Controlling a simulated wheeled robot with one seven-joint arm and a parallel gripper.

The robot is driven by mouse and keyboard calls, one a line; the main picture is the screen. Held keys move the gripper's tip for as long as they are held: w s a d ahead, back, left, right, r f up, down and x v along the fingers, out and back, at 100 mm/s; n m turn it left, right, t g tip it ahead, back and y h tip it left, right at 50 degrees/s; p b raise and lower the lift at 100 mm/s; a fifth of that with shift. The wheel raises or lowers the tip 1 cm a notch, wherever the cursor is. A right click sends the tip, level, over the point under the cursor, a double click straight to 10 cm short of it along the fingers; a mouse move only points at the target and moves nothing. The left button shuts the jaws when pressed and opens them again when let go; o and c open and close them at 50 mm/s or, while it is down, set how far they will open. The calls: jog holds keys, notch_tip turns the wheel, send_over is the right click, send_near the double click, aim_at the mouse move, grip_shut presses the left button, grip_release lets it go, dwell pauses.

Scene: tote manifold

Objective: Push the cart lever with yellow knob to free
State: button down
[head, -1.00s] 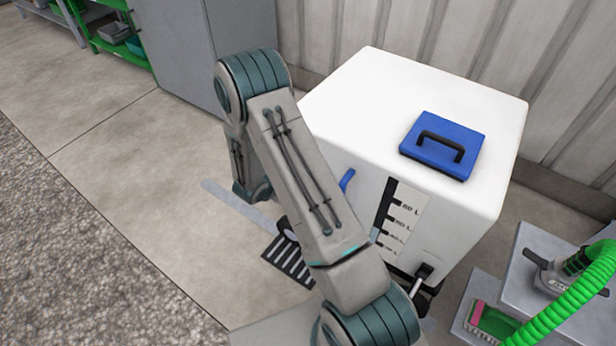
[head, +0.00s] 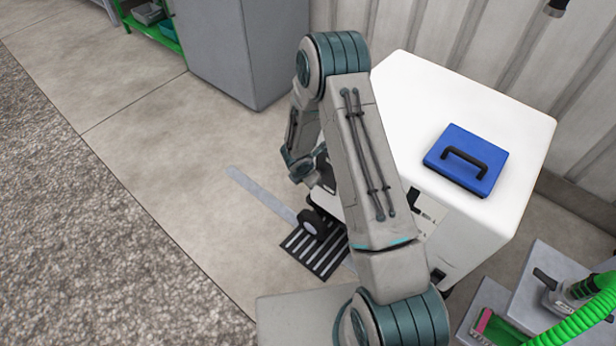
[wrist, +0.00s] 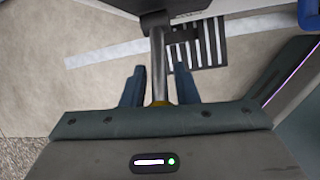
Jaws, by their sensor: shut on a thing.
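The cart lever (wrist: 157,58) is a thin grey rod in the wrist view, running down from a dark mount on the cart (wrist: 162,18). Its yellow knob (wrist: 161,103) shows only as a sliver at the base of my fingers; the rest is hidden by the gripper body. My gripper (wrist: 159,82) has one blue-grey finger on each side of the rod and is shut on the knob. In the head view the white cart (head: 470,95) stands right of my arm, which hides part of its front; the lever is not visible there.
A blue lid (head: 467,150) with a black handle is on top of the cart. A striped grate (head: 318,262) lies on the floor by a cart wheel (head: 312,222). Grey blocks and a green hose (head: 580,322) are at right. A grey cabinet (head: 245,50) stands behind; floor at left is clear.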

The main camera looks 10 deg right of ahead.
jog(key=shift+a, duration=0.1)
jog(key=c, duration=1.4)
grip_release()
jog(key=shift+c, duration=0.2)
jog(key=p+v, duration=0.4)
jog(key=v, duration=1)
jog(key=shift+f, duration=0.1)
